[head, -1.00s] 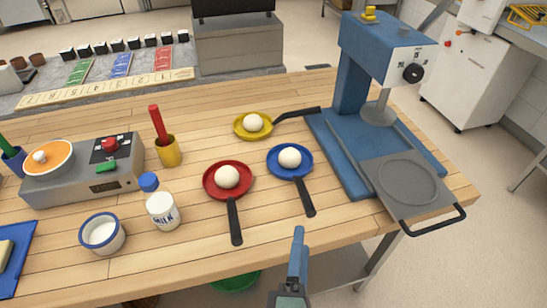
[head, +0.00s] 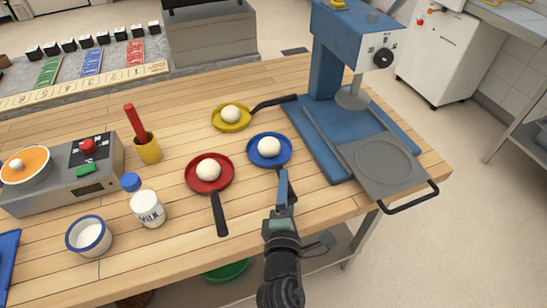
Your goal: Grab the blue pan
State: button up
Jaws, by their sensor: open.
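The blue pan (head: 286,160) lies on the wooden table with a white dough ball (head: 269,147) in it. Its dark handle runs toward the table's front edge and is mostly hidden by my gripper. My gripper (head: 283,183) is open, over or around the handle close to the pan's rim; I cannot tell whether it touches it. The red pan (head: 192,182) with a white ball lies to the left. The yellow pan (head: 219,121) with a white ball lies behind, its handle pointing right.
A blue press (head: 325,70) with a grey plate (head: 385,168) stands at the right. A milk bottle (head: 148,209), a bowl (head: 72,240), a yellow cup (head: 149,152) and a hot plate device (head: 60,188) stand at the left. Bare wood lies left of the yellow pan.

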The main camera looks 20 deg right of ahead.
jog(key=shift+x, duration=0.75)
jog(key=shift+c, duration=0.2)
grip_shut()
jog(key=shift+r, duration=0.1)
dwell(0.6)
